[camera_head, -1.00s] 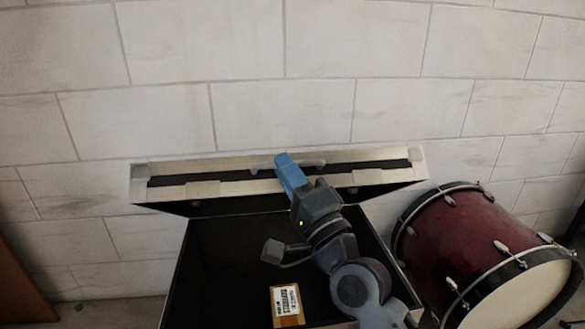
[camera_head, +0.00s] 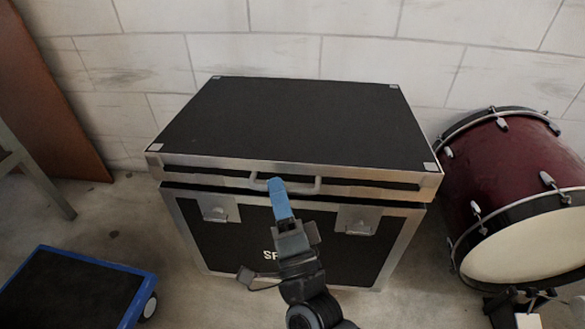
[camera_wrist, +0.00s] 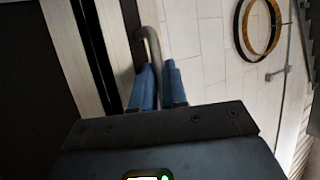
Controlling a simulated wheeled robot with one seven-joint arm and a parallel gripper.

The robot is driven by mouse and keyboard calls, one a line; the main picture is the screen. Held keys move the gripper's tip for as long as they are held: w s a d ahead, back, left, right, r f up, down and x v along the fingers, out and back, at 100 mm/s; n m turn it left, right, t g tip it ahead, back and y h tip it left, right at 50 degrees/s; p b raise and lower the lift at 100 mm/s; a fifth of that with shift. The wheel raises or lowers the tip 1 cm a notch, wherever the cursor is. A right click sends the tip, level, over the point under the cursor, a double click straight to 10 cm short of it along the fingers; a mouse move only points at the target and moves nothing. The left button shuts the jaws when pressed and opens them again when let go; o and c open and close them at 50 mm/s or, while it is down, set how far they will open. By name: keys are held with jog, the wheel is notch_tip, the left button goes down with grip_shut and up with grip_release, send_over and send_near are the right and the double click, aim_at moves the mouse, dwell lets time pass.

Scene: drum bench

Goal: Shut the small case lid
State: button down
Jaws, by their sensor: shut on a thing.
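The case (camera_head: 240,235) is a black box with metal edges and stands on the floor near the wall. Its black lid (camera_head: 290,118) lies over the box, nearly level, with a narrow dark gap along the front between lid and box. A grey handle (camera_head: 318,187) runs along the lid's front edge. My gripper (camera_head: 272,183) is at this handle, its blue fingers shut on it. In the wrist view the blue fingers (camera_wrist: 157,85) stand on either side of the grey handle bar (camera_wrist: 153,48). The inside of the case is hidden.
A dark red drum (camera_head: 515,190) stands close to the right of the case. A blue-edged dolly (camera_head: 138,300) is on the floor at front left. A brown board (camera_head: 50,100) leans on the wall at left. Bare floor (camera_head: 125,215) lies left of the case.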

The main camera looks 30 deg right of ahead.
jog(key=shift+t, duration=0.4)
jog(key=shift+w+d+f+b, duration=0.15)
jog(key=shift+f+b, duration=0.1)
jog(key=shift+f, duration=0.45)
jog(key=shift+d+f+b, duration=0.2)
jog(key=shift+f+b, duration=0.05)
jog(key=shift+f, duration=0.4)
jog(key=shift+w+d+f+b, duration=0.15)
jog(key=shift+f+b, duration=0.1)
jog(key=shift+f, duration=0.45)
jog(key=shift+s+f+n, duration=0.1)
jog(key=shift+s+n, duration=0.05)
jog(key=shift+n, duration=0.15)
jog(key=c, duration=1.4)
grip_release()
jog(key=shift+f, duration=0.1)
jog(key=shift+c, duration=0.2)
jog(key=p+v, duration=0.1)
jog(key=v, duration=0.6)
jog(key=shift+s+a+r, duration=0.25)
jog(key=shift+s+a, duration=0.1)
jog(key=shift+a, duration=0.05)
